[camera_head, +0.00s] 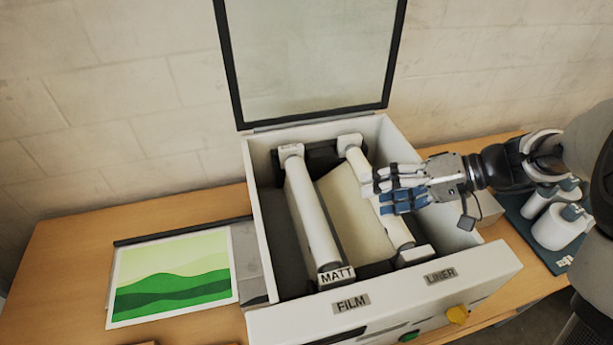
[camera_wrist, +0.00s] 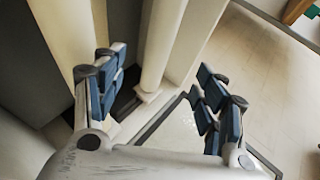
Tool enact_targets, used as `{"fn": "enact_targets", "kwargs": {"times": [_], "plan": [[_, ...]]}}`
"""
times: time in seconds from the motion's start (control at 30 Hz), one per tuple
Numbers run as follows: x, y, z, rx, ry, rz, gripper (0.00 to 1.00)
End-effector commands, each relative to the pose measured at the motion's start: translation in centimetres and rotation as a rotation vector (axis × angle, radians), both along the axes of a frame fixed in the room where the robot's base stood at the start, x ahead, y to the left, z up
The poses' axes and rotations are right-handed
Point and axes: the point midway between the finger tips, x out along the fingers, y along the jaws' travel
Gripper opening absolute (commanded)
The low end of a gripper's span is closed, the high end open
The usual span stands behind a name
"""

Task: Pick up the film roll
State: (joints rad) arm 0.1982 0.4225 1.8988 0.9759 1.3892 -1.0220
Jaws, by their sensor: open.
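The film roll (camera_head: 313,215) is a long white cylinder with a MATT tag (camera_head: 336,276) at its near end. It lies in the left part of the open laminator, behind the FILM label. In the wrist view the pale roll (camera_wrist: 164,45) that appears to be it stands beyond the gap between my fingers. My gripper (camera_head: 381,189) is open and empty. In the head view it reaches in from the right, over the liner side, and overlaps the right roll. It is apart from the film roll. Its blue-padded fingers (camera_wrist: 158,103) are spread in the wrist view.
The liner roll (camera_head: 396,231) lies on the right with a cream sheet (camera_head: 350,205) beside it. The box walls (camera_head: 262,240) and raised lid (camera_head: 312,60) enclose the rolls.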

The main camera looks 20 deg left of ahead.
Motion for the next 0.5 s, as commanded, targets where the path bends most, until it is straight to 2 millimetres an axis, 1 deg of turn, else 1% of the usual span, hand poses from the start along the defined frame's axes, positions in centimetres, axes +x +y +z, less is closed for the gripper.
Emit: {"fn": "enact_targets", "kwargs": {"times": [0.07, 0.17, 0.5], "plan": [[0.4, 0.4, -0.4, 0.017, -0.003, -0.001, 0.66], [0.2, 1.7, -1.3, 0.02, -0.003, 0.003, 0.66], [-0.4, 8.0, -5.1, 0.017, -0.002, 0.002, 0.66]]}}
